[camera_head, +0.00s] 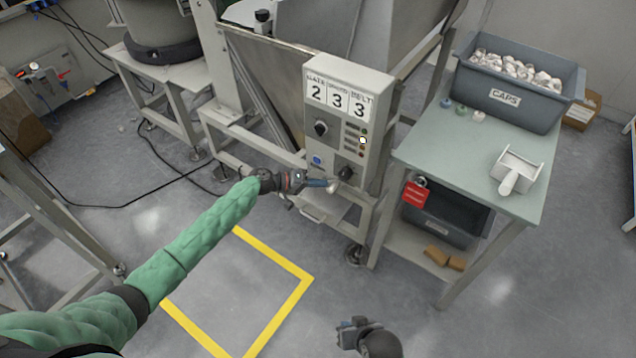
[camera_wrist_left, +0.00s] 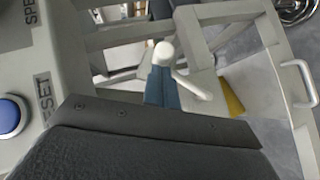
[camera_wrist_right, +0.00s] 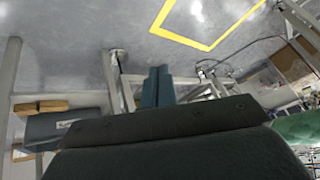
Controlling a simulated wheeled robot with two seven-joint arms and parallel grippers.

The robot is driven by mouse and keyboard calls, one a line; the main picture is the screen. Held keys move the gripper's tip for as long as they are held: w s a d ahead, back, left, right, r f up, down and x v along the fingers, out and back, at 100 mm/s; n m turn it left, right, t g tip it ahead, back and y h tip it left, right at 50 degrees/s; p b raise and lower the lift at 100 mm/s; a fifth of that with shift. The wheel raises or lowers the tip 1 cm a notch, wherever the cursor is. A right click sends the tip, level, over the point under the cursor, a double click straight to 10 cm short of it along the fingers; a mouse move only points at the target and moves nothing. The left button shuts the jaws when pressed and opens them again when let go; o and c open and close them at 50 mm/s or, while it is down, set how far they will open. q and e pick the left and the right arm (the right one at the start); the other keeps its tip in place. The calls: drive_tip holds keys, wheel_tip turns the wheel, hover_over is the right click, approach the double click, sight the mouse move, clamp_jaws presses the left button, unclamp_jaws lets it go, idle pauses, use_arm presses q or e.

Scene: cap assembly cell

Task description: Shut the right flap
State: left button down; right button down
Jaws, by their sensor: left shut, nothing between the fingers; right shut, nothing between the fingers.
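My left gripper (camera_head: 333,186) is shut and empty, low in front of the grey control box (camera_head: 345,110), beside its lower black knob (camera_head: 346,173). In the left wrist view its blue fingers (camera_wrist_left: 160,72) overlap a pale rod with a rounded white end (camera_wrist_left: 164,50); I cannot tell whether they touch. A pale panel with a bar handle (camera_wrist_left: 303,84) stands at the right there, and a pale panel (camera_head: 322,208) shows below the box in the head view. I cannot tell which part is the right flap. My right gripper (camera_head: 350,330) is shut and empty, low over the floor; its fingers (camera_wrist_right: 157,73) show in the right wrist view.
A green-topped table (camera_head: 450,165) stands right of the machine, with a bin of caps (camera_head: 520,85) and a white scoop (camera_head: 517,170). A dark bin (camera_head: 445,218) sits on its lower shelf. Yellow tape (camera_head: 290,295) marks clear floor in front. A cable lies left.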

sight(328, 191)
use_arm(q)
drive_tip(key=shift+d, duration=0.1)
use_arm(e)
drive_tip(key=shift+s+r, duration=0.1)
